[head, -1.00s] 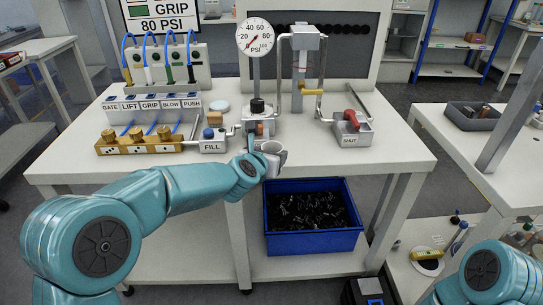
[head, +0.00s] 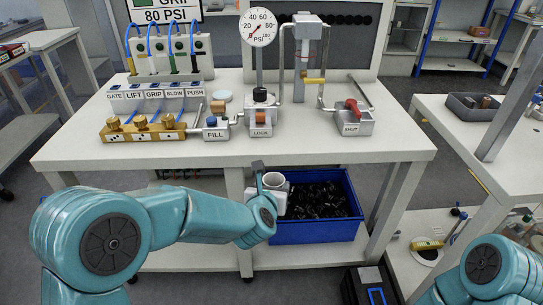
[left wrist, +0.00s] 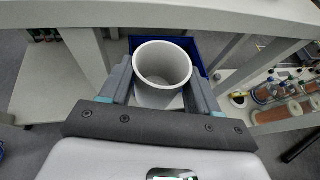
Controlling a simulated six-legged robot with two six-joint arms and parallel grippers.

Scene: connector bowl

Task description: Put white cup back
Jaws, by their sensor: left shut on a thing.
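The white cup (head: 274,182) is held by my left gripper (head: 262,180) in front of the white bench (head: 300,150), below its top edge. In the left wrist view the cup (left wrist: 162,72) stands between the two fingers of the gripper (left wrist: 162,92), with its open mouth facing the camera; it looks empty. In the head view the cup is in front of the left end of the blue bin (head: 315,232) on the lower shelf. My right arm shows at the lower right, but its gripper is out of view.
The bench top carries gold valves (head: 140,130), a FILL block (head: 215,129), a LOCK block (head: 260,115), a SHUT block (head: 352,120) and a gauge (head: 258,27). The blue bin holds many dark pieces. A side table (head: 480,150) with a grey tray (head: 472,105) stands at right.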

